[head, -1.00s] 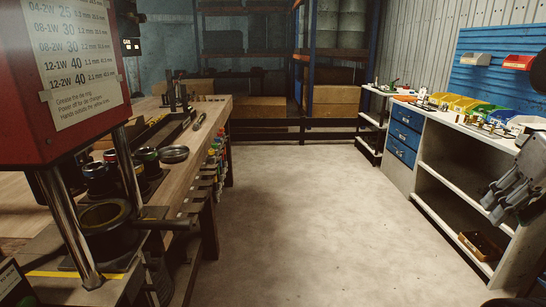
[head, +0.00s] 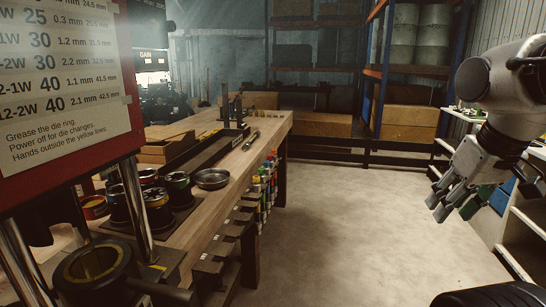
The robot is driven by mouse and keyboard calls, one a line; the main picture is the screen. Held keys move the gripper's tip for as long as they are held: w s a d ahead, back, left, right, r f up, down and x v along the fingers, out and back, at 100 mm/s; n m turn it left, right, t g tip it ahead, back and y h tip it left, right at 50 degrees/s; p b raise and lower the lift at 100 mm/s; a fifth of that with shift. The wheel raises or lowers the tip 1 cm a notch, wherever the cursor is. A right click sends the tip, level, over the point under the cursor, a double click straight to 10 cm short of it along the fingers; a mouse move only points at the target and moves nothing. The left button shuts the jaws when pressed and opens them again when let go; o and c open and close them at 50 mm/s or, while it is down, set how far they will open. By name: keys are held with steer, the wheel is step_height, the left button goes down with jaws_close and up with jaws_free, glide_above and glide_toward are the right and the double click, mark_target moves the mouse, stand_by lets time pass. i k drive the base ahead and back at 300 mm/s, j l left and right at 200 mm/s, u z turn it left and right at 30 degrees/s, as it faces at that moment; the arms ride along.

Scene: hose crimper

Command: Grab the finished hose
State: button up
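No finished hose can be made out clearly in the head view. The red crimper (head: 122,90) fills the left edge, with a printed size chart on its face. Below it, between steel posts, is a dark round die ring (head: 95,268); I cannot tell whether a hose is in it. My gripper (head: 453,212) hangs at the right over the floor, pointing down and left. Its fingers are apart with nothing seen between them, and it is well away from the crimper and the bench.
A wooden bench (head: 205,210) runs away behind the crimper, with die sets (head: 157,205), a metal dish (head: 211,179) and a long dark tool (head: 250,141). Coloured items hang at its edge. Shelving (head: 370,80) stands behind. The middle floor (head: 350,235) is clear.

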mark_target(247, 146)
steer(key=i+l+u, duration=0.6)
steer(key=u, duration=0.25)
steer(key=i+l+u, duration=0.15)
steer(key=u, duration=0.25)
steer(key=i+l+u, duration=0.1)
steer(key=l, duration=0.25)
steer(key=i+l+u, duration=0.15)
steer(key=l, duration=0.2)
steer(key=i+l+u, duration=0.1)
steer(key=l, duration=0.25)
steer(key=i+l+u, duration=0.15)
steer(key=l, duration=0.25)
steer(key=i+l, duration=0.15)
steer(key=l, duration=0.3)
steer(key=i+l, duration=0.1)
steer(key=l, duration=0.35)
steer(key=i+l, duration=0.15)
steer(key=l, duration=0.3)
steer(key=i+l, duration=0.1)
steer(key=l, duration=0.35)
steer(key=i+l+u, duration=0.1)
steer(key=l, duration=0.4)
